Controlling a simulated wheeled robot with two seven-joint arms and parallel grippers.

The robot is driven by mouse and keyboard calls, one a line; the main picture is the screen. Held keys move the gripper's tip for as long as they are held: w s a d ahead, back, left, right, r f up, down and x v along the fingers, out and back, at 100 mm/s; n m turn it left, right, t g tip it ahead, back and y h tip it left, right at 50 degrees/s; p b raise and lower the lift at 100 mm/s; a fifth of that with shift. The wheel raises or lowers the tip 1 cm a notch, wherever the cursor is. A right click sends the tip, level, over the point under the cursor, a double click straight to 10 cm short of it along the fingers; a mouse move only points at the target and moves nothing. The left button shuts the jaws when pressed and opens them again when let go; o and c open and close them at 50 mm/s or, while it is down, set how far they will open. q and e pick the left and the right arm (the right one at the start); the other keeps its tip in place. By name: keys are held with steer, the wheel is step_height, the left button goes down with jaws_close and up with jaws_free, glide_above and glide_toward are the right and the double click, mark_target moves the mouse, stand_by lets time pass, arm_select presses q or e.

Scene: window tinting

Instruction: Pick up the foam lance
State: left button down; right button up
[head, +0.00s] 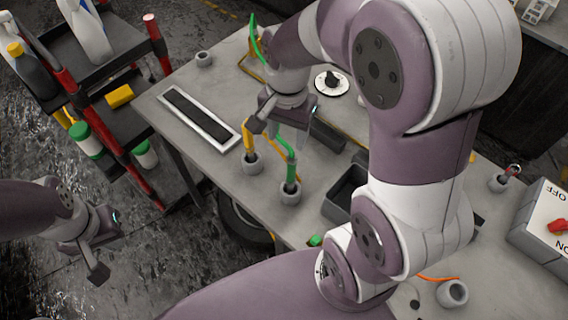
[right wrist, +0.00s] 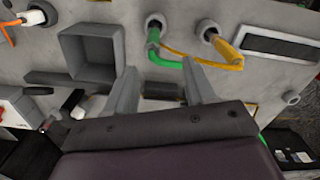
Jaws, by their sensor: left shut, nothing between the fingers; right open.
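A green bent tool (head: 290,168) stands in a round grey holder (head: 290,193) on the workbench. A yellow tool (head: 248,143) stands in a second holder (head: 251,163) to its left. I cannot tell for sure which tool is the foam lance. In the right wrist view the green tool (right wrist: 166,60) and the yellow tool (right wrist: 228,50) lie beyond the fingertips. My right gripper (head: 278,122) is open above the holders, and its spread fingers (right wrist: 161,85) show nothing held between them. My left gripper (head: 97,262) is shut and empty, off the bench at the left.
A grey open box (head: 344,190) stands right of the green tool. A dark-slotted tray (head: 199,118) lies on the left of the bench. A red-framed cart (head: 88,125) with bottles stands at the left. An ON/OFF switch box (head: 540,225) sits at the right.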

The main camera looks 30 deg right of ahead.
mark_target(289, 157)
steer(key=shift+s, duration=0.35)
steer(key=shift+m, duration=0.3)
step_height(289, 157, down, 7)
steer(key=shift+d+f+p, duration=0.1)
steer(key=shift+f+p, duration=0.1)
steer(key=shift+p, duration=0.1)
steer(key=f, duration=0.3)
steer(key=f+p, duration=0.1)
steer(key=shift+s+d+f, duration=0.3)
steer(key=shift+d+f, duration=0.05)
steer(key=shift+f, duration=0.05)
steer(key=shift+w+f, duration=0.2)
arm_select(q)
steer(key=shift+s+r, duration=0.5)
steer(key=shift+r, duration=0.4)
arm_select(e)
jaws_close()
